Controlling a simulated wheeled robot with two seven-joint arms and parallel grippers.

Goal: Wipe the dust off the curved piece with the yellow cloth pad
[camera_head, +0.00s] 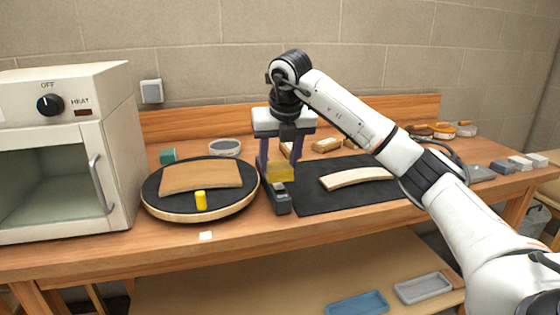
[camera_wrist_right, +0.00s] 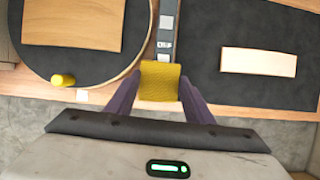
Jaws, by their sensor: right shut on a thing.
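My right gripper (camera_head: 280,157) is shut on the yellow cloth pad (camera_head: 281,172), which sits between its purple fingers. The wrist view also shows the pad (camera_wrist_right: 160,82) at the fingertips. A pale curved wooden piece (camera_head: 355,179) lies on the black mat, right of the pad and apart from it; it shows in the wrist view too (camera_wrist_right: 259,61). A wider brown wooden board (camera_head: 201,177), with a slightly bowed edge, lies on the round black turntable (camera_head: 160,205) left of the pad. Dust is too fine to make out. My left gripper is not in view.
A grey button box (camera_head: 279,199) sits below the pad, between turntable and mat (camera_head: 315,202). A yellow peg (camera_head: 201,201) stands at the turntable's front. A heater oven (camera_head: 60,150) is at left. Wooden blocks (camera_head: 326,145) lie behind the mat; grey blocks (camera_head: 502,166) lie at right.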

